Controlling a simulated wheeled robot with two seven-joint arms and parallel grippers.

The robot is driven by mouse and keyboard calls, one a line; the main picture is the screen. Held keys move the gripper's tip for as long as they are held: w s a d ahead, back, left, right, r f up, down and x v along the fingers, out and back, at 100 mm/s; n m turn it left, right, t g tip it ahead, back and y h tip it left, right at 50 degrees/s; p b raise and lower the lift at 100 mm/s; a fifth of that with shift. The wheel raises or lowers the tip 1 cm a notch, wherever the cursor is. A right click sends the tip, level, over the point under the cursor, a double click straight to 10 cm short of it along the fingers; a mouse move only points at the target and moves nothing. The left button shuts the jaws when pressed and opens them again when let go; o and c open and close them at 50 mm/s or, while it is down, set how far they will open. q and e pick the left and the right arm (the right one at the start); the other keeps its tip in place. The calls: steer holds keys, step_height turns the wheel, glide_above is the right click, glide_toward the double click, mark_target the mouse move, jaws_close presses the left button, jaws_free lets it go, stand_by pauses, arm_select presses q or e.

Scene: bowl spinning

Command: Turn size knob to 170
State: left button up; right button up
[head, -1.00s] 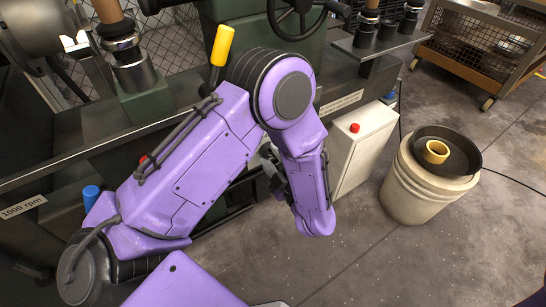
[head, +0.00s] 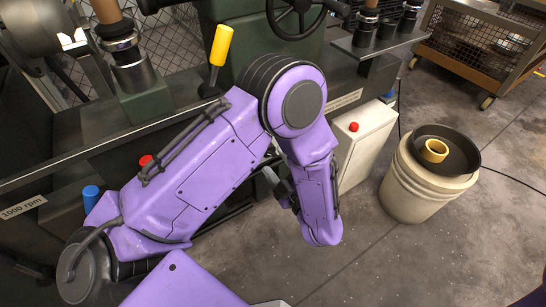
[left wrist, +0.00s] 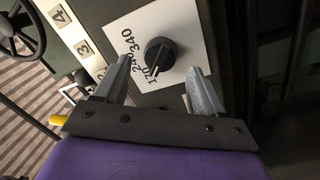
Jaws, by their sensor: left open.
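The size knob (left wrist: 160,55) is a round black dial on a white plate (left wrist: 192,28) printed with 170, 240 and 340, in the left wrist view. Its pale pointer mark is directed toward the lower left, near the 170 and 240 figures. My left gripper (left wrist: 160,80) is open, its two grey fingers apart on either side of the lower knob area; I cannot tell whether they touch it. In the head view my purple left arm hides the knob, and the left gripper (head: 283,190) shows only partly behind the forearm. My right gripper is not in view.
The machine carries a yellow-handled lever (head: 221,46), a handwheel (head: 294,14), a red button (head: 146,160) and a blue knob (head: 91,194). A white box with a red button (head: 354,127) and a bucket (head: 420,186) with a black pan stand right. Floor in front is clear.

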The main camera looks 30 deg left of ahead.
arm_select(q)
steer(key=v, duration=0.8)
